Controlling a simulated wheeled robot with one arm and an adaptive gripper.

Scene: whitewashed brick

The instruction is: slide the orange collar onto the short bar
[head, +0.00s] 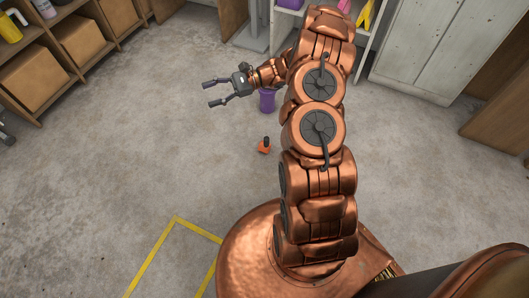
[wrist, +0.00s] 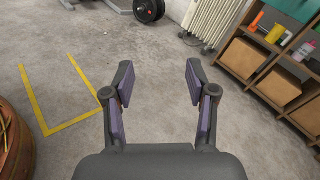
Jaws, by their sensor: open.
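My gripper (head: 207,94) is open and empty, out to the left over the floor. It also shows open in the wrist view (wrist: 158,76), with bare concrete between its fingers. A small orange piece with a dark upright stub (head: 265,146) stands on the floor, below and to the right of my gripper in the head view. It is too small to tell whether the orange part is the collar or a base. I cannot make out the short bar for certain. The wrist view shows neither clearly.
A purple cylinder (head: 267,102) stands on the floor close to my forearm. A wooden shelf with boxes (head: 76,40) is at the upper left. A white cabinet (head: 432,50) is at the upper right. Yellow tape (head: 150,257) marks the floor. The middle floor is mostly clear.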

